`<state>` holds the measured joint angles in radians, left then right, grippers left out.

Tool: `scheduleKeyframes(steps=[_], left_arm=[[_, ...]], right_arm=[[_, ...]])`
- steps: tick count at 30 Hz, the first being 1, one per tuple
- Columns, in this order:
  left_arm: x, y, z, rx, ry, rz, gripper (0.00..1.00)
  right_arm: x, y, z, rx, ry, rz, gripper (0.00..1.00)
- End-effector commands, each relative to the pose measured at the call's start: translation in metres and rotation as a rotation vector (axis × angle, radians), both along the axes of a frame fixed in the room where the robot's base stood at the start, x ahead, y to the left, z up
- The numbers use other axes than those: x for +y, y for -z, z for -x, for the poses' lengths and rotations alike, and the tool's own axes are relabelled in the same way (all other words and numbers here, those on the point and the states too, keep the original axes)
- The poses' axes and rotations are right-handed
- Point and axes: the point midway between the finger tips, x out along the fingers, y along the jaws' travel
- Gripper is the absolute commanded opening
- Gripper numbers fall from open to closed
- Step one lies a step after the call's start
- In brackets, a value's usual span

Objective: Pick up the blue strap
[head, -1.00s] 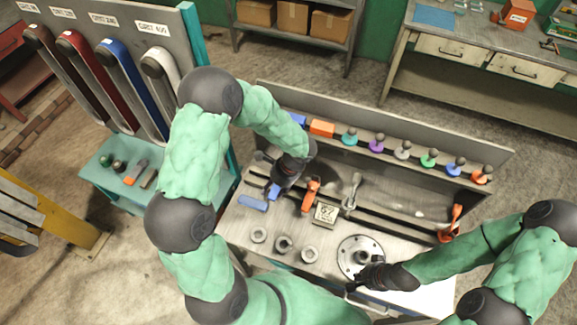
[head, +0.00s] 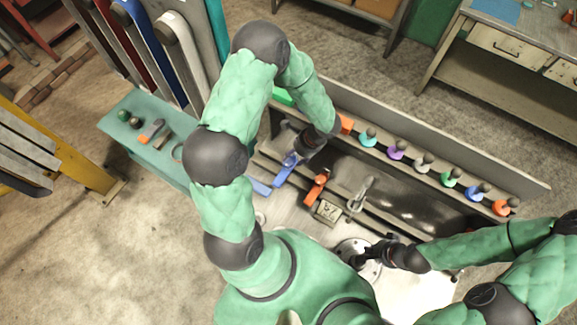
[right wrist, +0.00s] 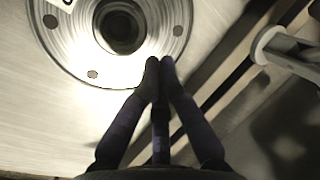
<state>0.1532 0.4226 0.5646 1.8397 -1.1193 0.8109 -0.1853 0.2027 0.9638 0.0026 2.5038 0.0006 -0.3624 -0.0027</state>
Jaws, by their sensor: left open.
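The blue strap (head: 143,42) hangs on a grey rack at the upper left of the head view, between a dark red strap (head: 108,36) and a white strap (head: 180,58). Its top end is cut off by the picture edge. My left gripper (head: 301,150) is open, over the workbench by a blue clamp handle (head: 285,170), well to the right of and apart from the blue strap. Its fingers are hard to make out. My right gripper (head: 364,259) is by the round metal flange. In the right wrist view its fingertips (right wrist: 160,63) are together with nothing visible between them.
A teal shelf (head: 120,150) below the straps carries balls and small tools. The workbench holds an orange clamp (head: 316,188), the metal flange (right wrist: 70,50) and a row of coloured knobs. A yellow frame (head: 85,170) stands at left. Open floor lies in front of the shelf.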

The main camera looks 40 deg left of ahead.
Motion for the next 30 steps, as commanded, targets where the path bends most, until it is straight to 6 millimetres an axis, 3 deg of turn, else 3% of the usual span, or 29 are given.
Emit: scheduleKeyframes(steps=[8, 18, 27, 30], left_arm=[[0.007, 0.018, 0.004, 0.000, -0.001, 0.000, 0.50], [0.020, 0.057, 0.013, 0.000, -0.001, 0.000, 0.50], [0.022, 0.060, 0.012, -0.002, 0.000, 0.000, 0.50], [0.022, 0.060, 0.012, -0.002, 0.000, -0.001, 0.22]], right_arm=[[0.000, -0.001, 0.000, -0.001, 0.000, 0.000, 0.00], [0.000, -0.005, 0.000, -0.001, 0.000, 0.000, 0.00], [0.000, -0.005, 0.000, -0.001, 0.000, 0.000, 0.00], [0.000, -0.005, 0.000, -0.001, 0.000, 0.000, 0.00]])
